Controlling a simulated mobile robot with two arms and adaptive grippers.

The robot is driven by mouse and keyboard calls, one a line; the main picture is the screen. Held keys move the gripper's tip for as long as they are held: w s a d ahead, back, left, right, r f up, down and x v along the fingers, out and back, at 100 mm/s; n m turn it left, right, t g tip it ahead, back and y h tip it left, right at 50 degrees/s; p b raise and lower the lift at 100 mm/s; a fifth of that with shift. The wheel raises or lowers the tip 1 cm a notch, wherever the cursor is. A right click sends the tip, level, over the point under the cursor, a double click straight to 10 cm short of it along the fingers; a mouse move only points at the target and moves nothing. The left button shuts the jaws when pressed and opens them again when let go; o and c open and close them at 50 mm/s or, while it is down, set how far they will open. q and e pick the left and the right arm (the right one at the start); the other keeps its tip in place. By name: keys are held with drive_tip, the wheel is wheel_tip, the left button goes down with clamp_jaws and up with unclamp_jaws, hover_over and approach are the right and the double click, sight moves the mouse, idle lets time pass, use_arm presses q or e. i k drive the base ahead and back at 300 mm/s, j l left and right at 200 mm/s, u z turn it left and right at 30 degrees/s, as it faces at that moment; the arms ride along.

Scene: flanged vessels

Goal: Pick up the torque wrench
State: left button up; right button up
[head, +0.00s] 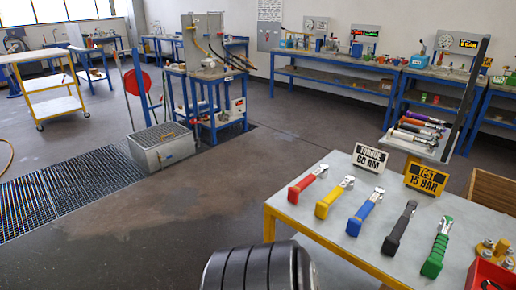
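Several wrench-like tools lie in a row on the grey-topped table at the lower right of the head view. Each has a metal head at the far end and a coloured handle towards me: red (308,184), yellow (334,197), blue (366,211), black (399,227) and green (437,247). I cannot tell by look alone which is the torque wrench. A white sign (369,158) behind them reads "TORQUE 60 NM". Neither gripper is in view.
The table (290,213) has yellow edges. A yellow sign (426,179) reads "TEST 15 BAR". Brass fittings (493,252) and a red bin (489,276) are at its right. A rack (420,140) of more tools stands behind. The floor (150,215) to the left is open.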

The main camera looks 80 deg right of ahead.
sight(354, 224)
drive_tip(key=z, duration=3.6)
